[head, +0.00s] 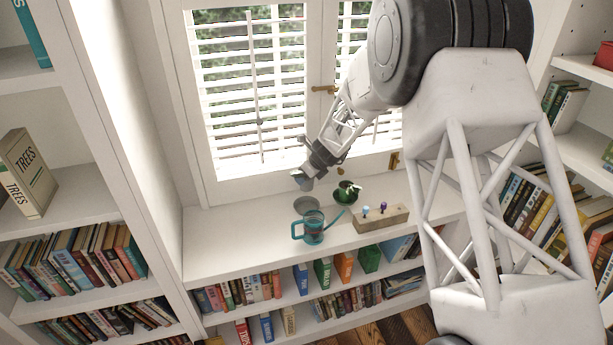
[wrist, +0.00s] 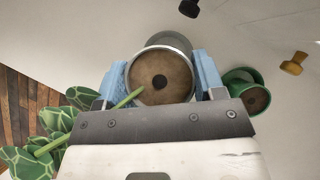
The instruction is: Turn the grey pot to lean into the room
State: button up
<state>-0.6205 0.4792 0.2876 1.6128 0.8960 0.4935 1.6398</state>
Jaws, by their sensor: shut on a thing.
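The grey pot (wrist: 188,41) is between the blue fingertips of my gripper (wrist: 162,80), shown from above in the wrist view with brown soil and a dark centre. Its green stem and broad patterned leaves (wrist: 50,120) reach to the lower left, the side where the wooden floor shows.
A green pot (head: 346,194) is to the right, also in the wrist view (wrist: 236,77). A wooden block with knobs (head: 381,220) is further right. The shuttered window (head: 255,90) is behind.

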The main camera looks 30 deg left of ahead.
aim_at(307, 188)
jog(key=shift+r, duration=0.25)
jog(key=shift+r, duration=1.3)
jog(key=shift+f, duration=0.15)
notch_tip(307, 188, down, 9)
jog(key=n+g, duration=0.2)
jog(key=n, duration=0.2)
jog(key=shift+f, duration=0.15)
dwell(0.5)
jog(key=shift+f, duration=1.35)
